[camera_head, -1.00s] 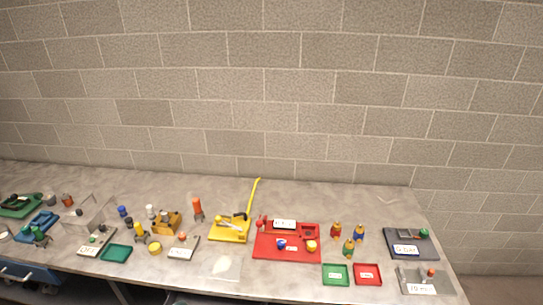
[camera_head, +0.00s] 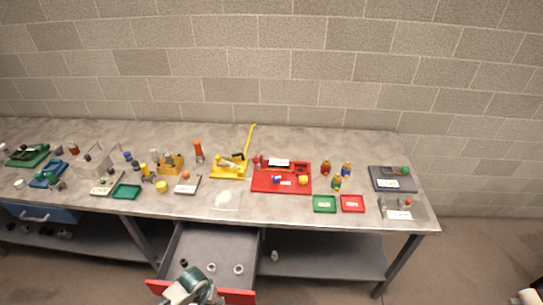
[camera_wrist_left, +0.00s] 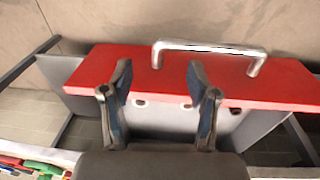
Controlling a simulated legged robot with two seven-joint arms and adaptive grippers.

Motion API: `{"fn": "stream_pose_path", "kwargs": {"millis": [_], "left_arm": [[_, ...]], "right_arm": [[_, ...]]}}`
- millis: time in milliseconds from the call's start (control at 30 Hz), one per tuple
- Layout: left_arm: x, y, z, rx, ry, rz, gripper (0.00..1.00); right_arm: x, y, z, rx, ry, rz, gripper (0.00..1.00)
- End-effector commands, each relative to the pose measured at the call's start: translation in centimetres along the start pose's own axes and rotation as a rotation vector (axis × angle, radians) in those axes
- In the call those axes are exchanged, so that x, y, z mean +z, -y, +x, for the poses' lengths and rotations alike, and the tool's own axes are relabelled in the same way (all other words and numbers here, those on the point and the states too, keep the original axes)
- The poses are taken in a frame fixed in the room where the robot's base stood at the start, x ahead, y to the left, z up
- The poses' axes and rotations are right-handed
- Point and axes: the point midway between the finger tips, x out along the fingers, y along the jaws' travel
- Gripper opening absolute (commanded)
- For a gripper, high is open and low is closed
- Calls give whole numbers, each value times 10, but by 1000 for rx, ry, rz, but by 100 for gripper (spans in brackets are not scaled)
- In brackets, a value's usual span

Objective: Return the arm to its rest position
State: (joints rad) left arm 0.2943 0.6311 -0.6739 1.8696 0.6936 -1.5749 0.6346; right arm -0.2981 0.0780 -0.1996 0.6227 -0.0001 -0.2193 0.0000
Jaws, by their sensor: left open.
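My left arm with its gripper (camera_head: 192,286) is low at the bottom of the head view, over the red front of an open grey drawer (camera_head: 208,247). In the left wrist view the two fingers of my left gripper (camera_wrist_left: 158,76) stand apart with nothing between them. The red drawer front (camera_wrist_left: 240,78) and its metal handle (camera_wrist_left: 210,47) lie beyond the fingers; the handle is not gripped. My right gripper is not in view.
The workbench (camera_head: 330,140) carries a red tray (camera_head: 262,184), a yellow lever tool (camera_head: 228,172), small green (camera_head: 324,204) and red (camera_head: 352,204) trays and several small parts. The drawer juts out below the bench and holds a few small rings. A blue drawer (camera_head: 40,214) is at the left.

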Motion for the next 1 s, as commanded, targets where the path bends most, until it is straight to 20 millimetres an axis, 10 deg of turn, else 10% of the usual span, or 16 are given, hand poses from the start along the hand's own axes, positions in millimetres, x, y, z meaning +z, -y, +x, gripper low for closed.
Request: {"fn": "stream_pose_path", "kwargs": {"millis": [433,1000], "left_arm": [[72,-68,-9,100,-171,158,60],[166,-11,-48,-99,-230,90,60]], "right_arm": [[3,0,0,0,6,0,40],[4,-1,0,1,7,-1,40]]}}
